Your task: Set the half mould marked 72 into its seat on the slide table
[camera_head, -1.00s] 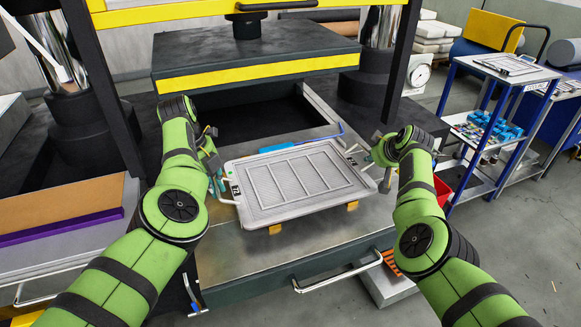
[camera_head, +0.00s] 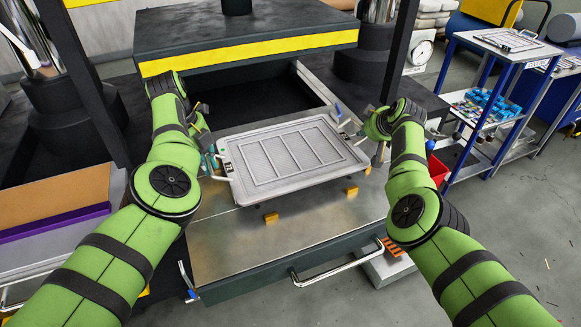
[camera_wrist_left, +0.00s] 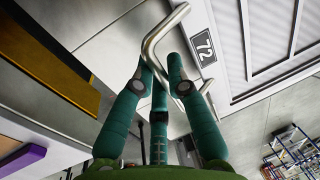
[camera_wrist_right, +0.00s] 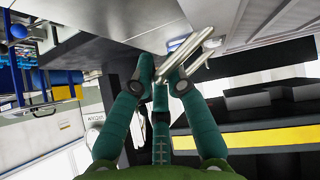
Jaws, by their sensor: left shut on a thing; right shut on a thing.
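The half mould (camera_head: 285,155) is a flat grey plate with a recessed, ribbed face. It is held level above the metal slide table (camera_head: 235,262); a gap shows under its front edge. Its label 72 (camera_wrist_left: 204,47) shows in the left wrist view. My left gripper (camera_head: 210,163) is shut on the mould's left bar handle (camera_wrist_left: 155,45). My right gripper (camera_head: 374,131) is shut on the right handle (camera_wrist_right: 185,55). Orange-yellow blocks (camera_head: 271,217) stand on the slide table at the mould's near side. The table surface under the mould is mostly hidden.
The black upper press block (camera_head: 250,30) with a yellow stripe hangs behind the mould. Dark posts flank the table. A blue trolley (camera_head: 500,45) stands at the right, a bench with a brown board (camera_head: 55,205) at the left. The table's front is clear.

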